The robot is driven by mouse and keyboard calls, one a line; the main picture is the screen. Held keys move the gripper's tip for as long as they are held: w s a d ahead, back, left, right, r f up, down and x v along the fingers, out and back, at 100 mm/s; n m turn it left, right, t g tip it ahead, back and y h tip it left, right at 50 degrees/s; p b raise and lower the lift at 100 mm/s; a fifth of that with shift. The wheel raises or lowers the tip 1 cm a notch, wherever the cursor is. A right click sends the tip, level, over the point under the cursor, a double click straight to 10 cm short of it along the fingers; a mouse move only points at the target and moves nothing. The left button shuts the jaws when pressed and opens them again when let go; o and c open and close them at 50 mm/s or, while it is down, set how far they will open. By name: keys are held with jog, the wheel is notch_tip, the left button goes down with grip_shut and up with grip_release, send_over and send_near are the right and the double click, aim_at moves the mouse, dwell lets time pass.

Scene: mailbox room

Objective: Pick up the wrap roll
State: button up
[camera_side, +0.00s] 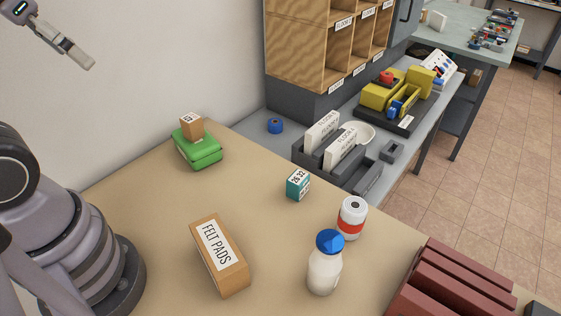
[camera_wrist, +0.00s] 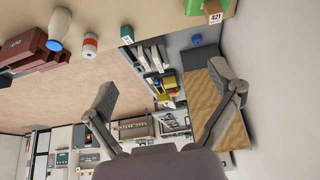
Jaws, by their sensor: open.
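A white roll with a red band and a dark core hole, which looks like the wrap roll (camera_side: 351,218), stands upright near the table's right edge, just behind a white bottle. It also shows at the upper left of the wrist view (camera_wrist: 90,45). My gripper (camera_side: 88,63) is high at the upper left of the side view, well away from the roll and above the table. In the wrist view my gripper (camera_wrist: 165,80) has its two fingers spread wide with nothing between them.
The blue-capped bottle (camera_side: 324,268), felt pads box (camera_side: 219,256), teal box (camera_side: 298,185) and green case (camera_side: 198,150) with a small box (camera_side: 191,126) on top stand on the tan table (camera_side: 155,215). A maroon rack (camera_side: 450,285) is at front right. A blue ring (camera_side: 275,126) lies on the grey bench behind.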

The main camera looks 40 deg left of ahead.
jog(key=shift+d+f, duration=0.1)
jog(key=w+d+f+n+g+h, duration=0.4)
jog(key=w+d+f+n+h, duration=0.25)
jog(key=w+d+h, duration=0.35)
jog(key=w+d+f+n+g+h, duration=0.55)
jog(key=d+f+h, duration=0.2)
jog(key=d, duration=0.45)
jog(key=w+f+n+t, duration=0.2)
jog(key=f+n+t, duration=0.2)
jog(key=f, duration=0.3)
jog(key=w+a+f+n+t+y, duration=0.1)
jog(key=w+f+n+t, duration=0.1)
jog(key=f+n+t, duration=0.2)
jog(key=w+f+n+t+y, duration=0.1)
jog(key=f+n+t, duration=0.3)
jog(key=f, duration=0.6)
jog(key=shift+w+a+f+t, duration=0.15)
jog(key=shift+w+a+t, duration=0.1)
jog(key=shift+w, duration=0.2)
jog(key=shift+w+a+f+t, duration=0.1)
jog(key=shift+w+a+t, duration=0.1)
jog(key=shift+w, duration=0.2)
send_near(354, 210)
jog(key=w+d+f, duration=0.2)
jog(key=w+d, duration=0.1)
jog(key=shift+w+d, duration=0.15)
jog(key=x, duration=0.5)
jog(key=shift+w+d, duration=0.25)
jog(key=shift+w, duration=0.05)
